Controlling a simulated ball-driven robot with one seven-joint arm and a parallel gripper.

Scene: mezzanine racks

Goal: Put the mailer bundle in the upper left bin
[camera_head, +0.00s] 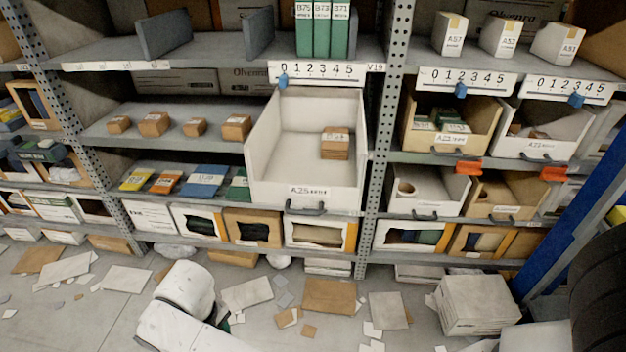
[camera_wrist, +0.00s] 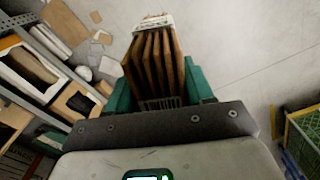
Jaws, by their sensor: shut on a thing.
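The mailer bundle (camera_wrist: 154,62), several brown mailers side by side with a white band at the far end, is held in my gripper (camera_wrist: 160,88) in the wrist view. The green fingers are shut on its two sides. In the head view only part of my white arm shows, low and left of centre; the bundle cannot be made out there. The right rack holds a block of bins. Its upper left bin (camera_head: 475,142) is tan, open-topped, with dark green packets inside. My arm is well below and left of it.
A large white bin (camera_head: 262,150) with a small brown box juts out from the middle rack. Other bins are an upper right white bin (camera_head: 545,150), lower left white bin (camera_head: 430,207) and lower right tan bin (camera_head: 492,210). Cardboard litters the floor; a white carton (camera_head: 478,305) stands right.

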